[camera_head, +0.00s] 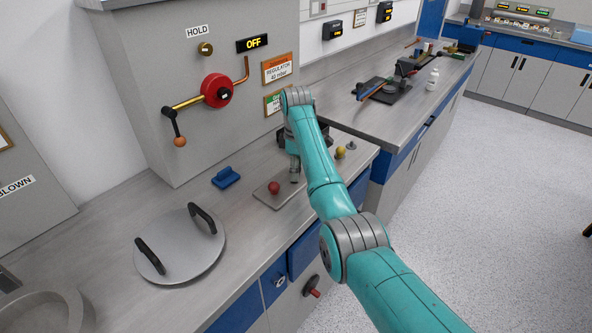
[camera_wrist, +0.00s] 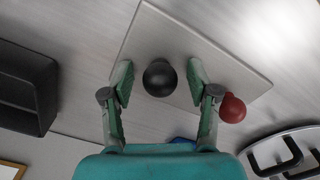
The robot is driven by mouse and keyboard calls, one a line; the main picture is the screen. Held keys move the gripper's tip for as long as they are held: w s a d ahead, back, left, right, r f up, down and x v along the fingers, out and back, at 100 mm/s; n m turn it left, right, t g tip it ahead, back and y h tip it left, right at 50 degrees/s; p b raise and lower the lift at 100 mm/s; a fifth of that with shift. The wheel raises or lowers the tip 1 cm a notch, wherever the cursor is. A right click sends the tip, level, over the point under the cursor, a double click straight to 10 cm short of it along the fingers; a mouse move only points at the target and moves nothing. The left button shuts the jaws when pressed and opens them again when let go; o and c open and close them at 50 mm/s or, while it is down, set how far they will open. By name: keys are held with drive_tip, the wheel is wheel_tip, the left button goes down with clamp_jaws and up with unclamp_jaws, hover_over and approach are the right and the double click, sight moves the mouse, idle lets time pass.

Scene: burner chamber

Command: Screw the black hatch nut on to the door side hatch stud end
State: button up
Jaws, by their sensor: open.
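My gripper (camera_wrist: 160,72) is open, with one finger on each side of the black hatch nut (camera_wrist: 158,80) in the wrist view. The nut is a dark ball and shows gaps to both fingers. It is over a thin grey plate (camera_wrist: 220,60). In the head view my gripper (camera_head: 294,176) points down at this plate (camera_head: 264,201), and I cannot make out the nut there. A red ball knob (camera_head: 273,187) is on the plate; it also shows just right of my right finger in the wrist view (camera_wrist: 232,108). I cannot identify the door side hatch stud end.
A round lid (camera_head: 182,254) with two black handles lies on the bench, left of a blue block (camera_head: 226,177). A round rim (camera_head: 42,312) shows at bottom left. A yellow ball (camera_head: 340,152) stands right of my gripper. A red valve (camera_head: 217,91) is on the panel behind.

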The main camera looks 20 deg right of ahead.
drive_tip(key=n, duration=0.4)
drive_tip(key=shift+n, duration=0.3)
drive_tip(key=n, duration=0.5)
clamp_jaws()
drive_tip(key=shift+f, duration=0.1)
drive_tip(key=m, duration=1.1)
drive_tip(key=shift+s+f, duration=0.1)
drive_tip(key=shift+f, duration=0.05)
